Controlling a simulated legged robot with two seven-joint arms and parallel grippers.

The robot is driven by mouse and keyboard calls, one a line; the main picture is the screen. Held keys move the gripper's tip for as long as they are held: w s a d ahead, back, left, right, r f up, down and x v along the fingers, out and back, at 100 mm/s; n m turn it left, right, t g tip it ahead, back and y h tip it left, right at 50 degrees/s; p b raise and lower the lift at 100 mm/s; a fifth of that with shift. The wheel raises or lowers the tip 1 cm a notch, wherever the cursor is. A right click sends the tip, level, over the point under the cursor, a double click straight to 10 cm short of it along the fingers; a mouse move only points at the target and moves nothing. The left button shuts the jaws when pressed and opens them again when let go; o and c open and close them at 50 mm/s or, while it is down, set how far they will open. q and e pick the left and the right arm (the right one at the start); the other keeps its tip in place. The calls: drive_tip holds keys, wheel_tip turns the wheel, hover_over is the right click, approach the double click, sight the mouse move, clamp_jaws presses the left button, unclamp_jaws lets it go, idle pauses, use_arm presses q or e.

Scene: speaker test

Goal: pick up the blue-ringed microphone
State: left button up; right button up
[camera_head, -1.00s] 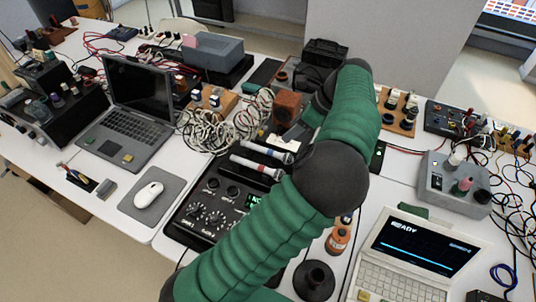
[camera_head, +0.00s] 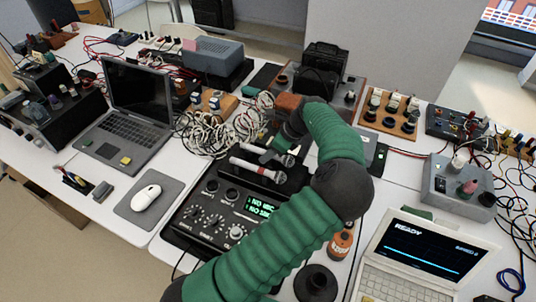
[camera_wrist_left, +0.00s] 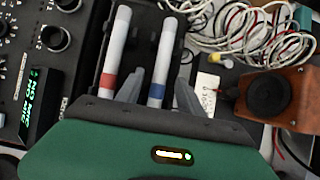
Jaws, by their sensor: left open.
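The blue-ringed microphone (camera_wrist_left: 163,50) has a pale grey body and lies in a dark holder, beside the red-ringed microphone (camera_wrist_left: 117,45). In the head view, the blue-ringed microphone (camera_head: 251,149) is the farther of the two; the red-ringed microphone (camera_head: 249,168) is nearer the control box. My left gripper (camera_wrist_left: 159,80) is open, its grey fingers on either side of the blue-ringed microphone near the blue ring. Contact cannot be told. My right gripper is not in view.
A black control box (camera_head: 215,207) with knobs and a green-lit display adjoins the microphones. White tangled cables (camera_head: 215,130) and an orange-brown speaker box (camera_wrist_left: 277,95) are close by. A laptop (camera_head: 125,125), mouse (camera_head: 146,196) and retro computer (camera_head: 415,250) crowd the table.

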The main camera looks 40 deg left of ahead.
use_arm(q)
drive_tip(key=shift+d+r, duration=0.1)
clamp_jaws()
drive_tip(key=shift+r, duration=0.1)
